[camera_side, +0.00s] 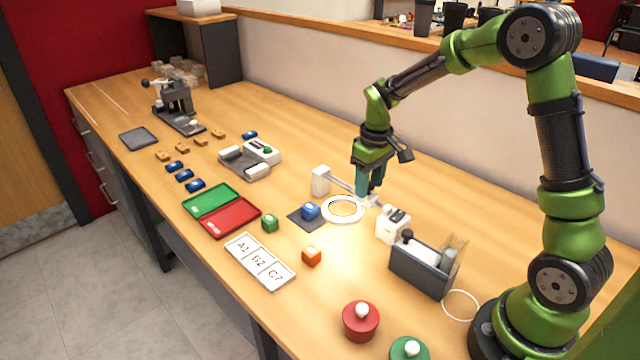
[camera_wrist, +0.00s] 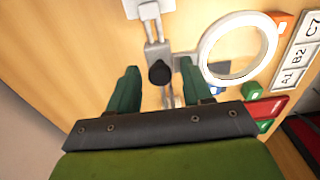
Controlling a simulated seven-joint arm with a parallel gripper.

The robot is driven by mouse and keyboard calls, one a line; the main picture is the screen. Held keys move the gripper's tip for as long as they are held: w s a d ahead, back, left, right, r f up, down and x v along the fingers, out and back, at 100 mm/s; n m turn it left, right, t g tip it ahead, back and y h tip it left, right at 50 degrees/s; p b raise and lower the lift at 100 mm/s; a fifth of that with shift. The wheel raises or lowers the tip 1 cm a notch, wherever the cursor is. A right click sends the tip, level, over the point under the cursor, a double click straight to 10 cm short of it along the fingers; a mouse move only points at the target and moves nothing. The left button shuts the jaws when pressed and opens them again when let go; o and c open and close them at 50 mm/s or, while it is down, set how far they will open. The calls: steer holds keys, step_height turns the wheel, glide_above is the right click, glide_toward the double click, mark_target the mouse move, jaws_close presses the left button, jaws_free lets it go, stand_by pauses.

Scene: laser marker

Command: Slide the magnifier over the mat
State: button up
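The magnifier (camera_side: 343,222) is a white ring on a short rail with white end blocks. It is beside the dark square mat (camera_side: 306,225), to its right in the side view. A blue block (camera_side: 311,212) stands on the mat. In the wrist view the magnifier ring (camera_wrist: 207,45) is right of the rail, and a black knob (camera_wrist: 159,73) is on the rail's carriage. My gripper (camera_side: 367,190) is over the rail. In the wrist view its fingers (camera_wrist: 160,68) are apart, one on each side of the knob, with visible gaps. The mat is partly hidden in the wrist view.
An orange block (camera_side: 311,257) and a green block (camera_side: 270,223) stand nearby, with a label plate (camera_side: 260,262) in front. Green and red trays (camera_side: 232,217) lie left.

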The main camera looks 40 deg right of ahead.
steer(key=shift+s+d+f+g, duration=0.2)
steer(key=shift+s+f+g, duration=0.1)
steer(key=shift+s+f, duration=0.4)
steer(key=c, duration=0.4)
steer(key=shift+o, duration=0.2)
steer(key=shift+w+f, duration=0.1)
steer(key=shift+w, duration=0.15)
steer(key=shift+w+d, duration=0.15)
steer(key=shift+w, duration=5)
steer(key=o, duration=0.6)
steer(key=shift+w+a+r, duration=0.1)
steer(key=shift+a+r, duration=0.05)
steer(key=shift+r, duration=1.7)
steer(key=shift+w+a+r, duration=0.1)
steer(key=shift+a+r, duration=0.05)
steer(key=shift+r, duration=1.7)
